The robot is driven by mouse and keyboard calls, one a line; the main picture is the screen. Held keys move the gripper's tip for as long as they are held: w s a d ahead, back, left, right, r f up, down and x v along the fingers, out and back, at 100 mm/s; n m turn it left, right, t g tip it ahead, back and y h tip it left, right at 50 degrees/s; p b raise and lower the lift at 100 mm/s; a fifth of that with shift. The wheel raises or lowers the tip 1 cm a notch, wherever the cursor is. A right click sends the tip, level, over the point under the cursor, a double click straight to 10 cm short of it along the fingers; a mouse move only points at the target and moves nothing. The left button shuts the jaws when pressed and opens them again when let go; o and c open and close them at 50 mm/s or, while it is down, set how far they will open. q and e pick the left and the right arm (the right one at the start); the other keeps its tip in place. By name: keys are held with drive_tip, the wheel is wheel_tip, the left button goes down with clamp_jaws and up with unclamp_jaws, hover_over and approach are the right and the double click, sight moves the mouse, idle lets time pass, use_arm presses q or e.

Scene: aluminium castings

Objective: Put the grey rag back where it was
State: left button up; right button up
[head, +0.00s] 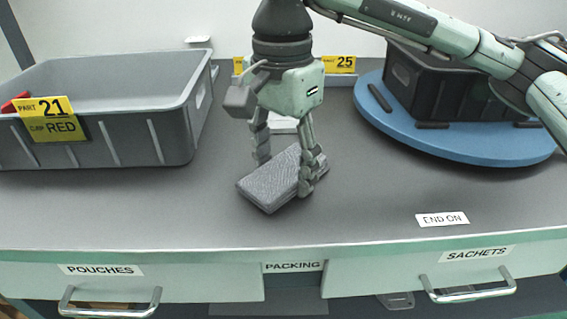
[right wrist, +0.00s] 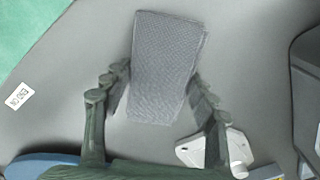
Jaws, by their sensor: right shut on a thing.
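The grey rag (head: 268,184) is a folded, textured pad at the middle of the grey worktop. My right gripper (head: 288,172) comes down from above and is shut on the rag, one finger at each side. In the right wrist view the rag (right wrist: 167,60) sits between the fingers (right wrist: 162,95) and sticks out beyond the tips. It lies at or just above the worktop; I cannot tell whether it touches. My left gripper is not in view.
A grey bin (head: 130,125) labelled Part 21 stands at left. A black crate (head: 450,95) stands on a blue round board (head: 470,145) at right. A white object (head: 283,126) is behind my gripper. An END ON label (head: 442,219) lies front right. The front worktop is mostly clear.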

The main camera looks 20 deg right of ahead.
sight(282, 169)
drive_tip(key=shift+f, duration=0.15)
drive_tip(key=o, duration=1.5)
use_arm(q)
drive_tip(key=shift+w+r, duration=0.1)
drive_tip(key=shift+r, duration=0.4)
use_arm(e)
drive_tip(key=shift+o, duration=0.2)
drive_tip(key=shift+r, duration=0.75)
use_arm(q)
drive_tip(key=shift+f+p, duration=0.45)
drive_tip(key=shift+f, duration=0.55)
use_arm(e)
wheel_tip(282, 169, up, 11)
